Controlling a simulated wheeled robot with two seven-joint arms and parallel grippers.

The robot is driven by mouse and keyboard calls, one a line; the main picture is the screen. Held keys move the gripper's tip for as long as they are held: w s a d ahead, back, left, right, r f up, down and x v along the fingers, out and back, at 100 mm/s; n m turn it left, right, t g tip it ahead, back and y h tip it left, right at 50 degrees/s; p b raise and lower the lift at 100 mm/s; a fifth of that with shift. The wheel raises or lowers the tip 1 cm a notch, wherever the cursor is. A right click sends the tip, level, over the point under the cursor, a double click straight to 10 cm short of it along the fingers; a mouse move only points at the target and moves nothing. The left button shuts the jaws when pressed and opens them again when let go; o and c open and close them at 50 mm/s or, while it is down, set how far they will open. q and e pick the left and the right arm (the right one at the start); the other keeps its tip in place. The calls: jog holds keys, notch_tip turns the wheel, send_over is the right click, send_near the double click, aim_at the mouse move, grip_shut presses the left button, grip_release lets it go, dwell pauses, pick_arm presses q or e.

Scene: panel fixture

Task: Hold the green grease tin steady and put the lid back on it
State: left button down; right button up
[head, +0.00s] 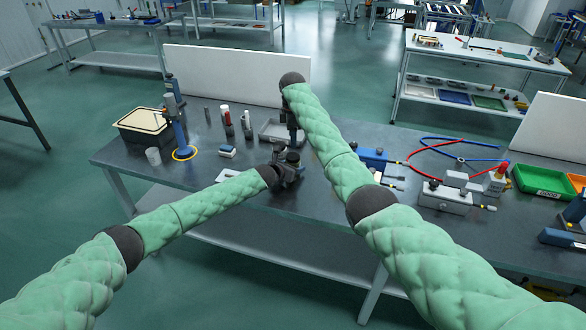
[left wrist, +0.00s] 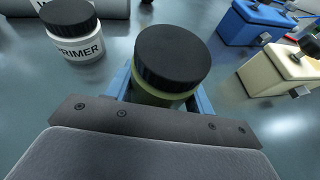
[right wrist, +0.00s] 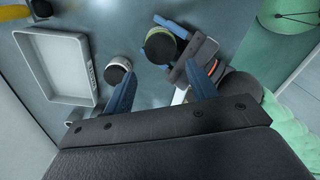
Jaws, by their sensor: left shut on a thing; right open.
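The green grease tin (left wrist: 158,99) stands between the blue fingers of my left gripper (head: 288,163), which is shut on it. The black ribbed lid (left wrist: 170,55) sits on top of the tin; whether it is fully seated I cannot tell. The tin, with its dark top, also shows in the right wrist view (right wrist: 147,50), beyond my right fingertips. My right gripper (right wrist: 160,72) is open and empty above the bench, apart from the lid. In the head view, my grippers largely hide the tin.
A white primer jar (left wrist: 78,47) with a black lid stands close beside the tin. A grey tray (right wrist: 88,75) lies to the left in the right wrist view. Blue (left wrist: 252,22) and cream (left wrist: 275,70) blocks stand to the right in the left wrist view.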

aim_at(293, 156)
jog(key=shift+f, duration=4.05)
jog(key=shift+c, duration=0.5)
jog(key=c, duration=0.7)
jog(key=m, duration=0.3)
jog(key=shift+w, duration=0.1)
jog(key=o, duration=1.1)
jog(key=shift+c, duration=0.2)
